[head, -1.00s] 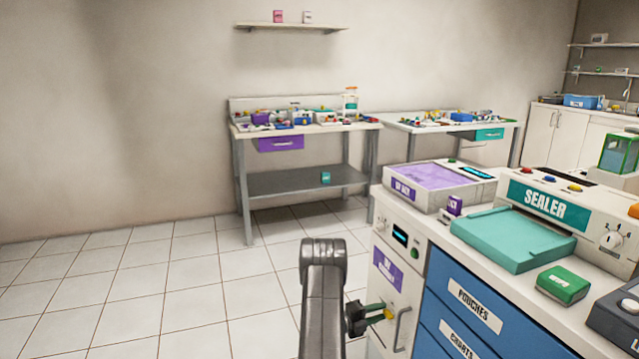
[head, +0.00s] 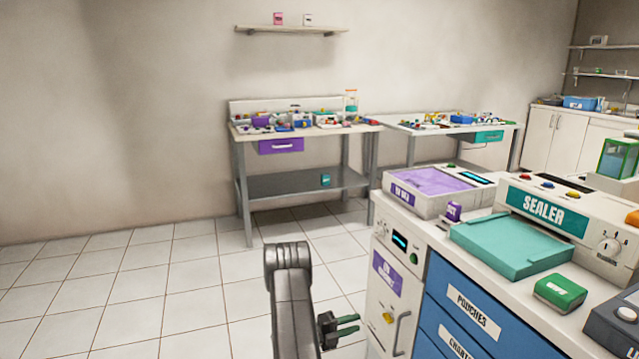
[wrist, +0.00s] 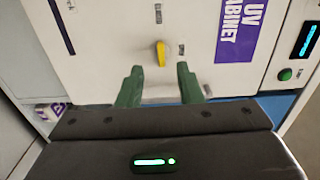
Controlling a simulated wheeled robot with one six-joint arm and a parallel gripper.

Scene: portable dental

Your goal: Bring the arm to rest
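My gripper (head: 357,325) has dark green fingers and is in front of the white UV cabinet (head: 384,342), left of its door. In the wrist view my gripper (wrist: 159,70) is open, with nothing between its fingers. The cabinet's yellow knob (wrist: 160,53) shows just beyond the fingertips, roughly centred between them. In the head view the yellow knob (head: 389,317) is apart from the fingers, to their right. My dark grey arm rises at the bottom centre of the head view.
The cabinet's handle (head: 402,331) sticks out right of the knob. Blue drawers (head: 470,305) and a counter with a sealer (head: 545,208) stand to the right. A workbench (head: 300,183) is at the back. The tiled floor to the left is clear.

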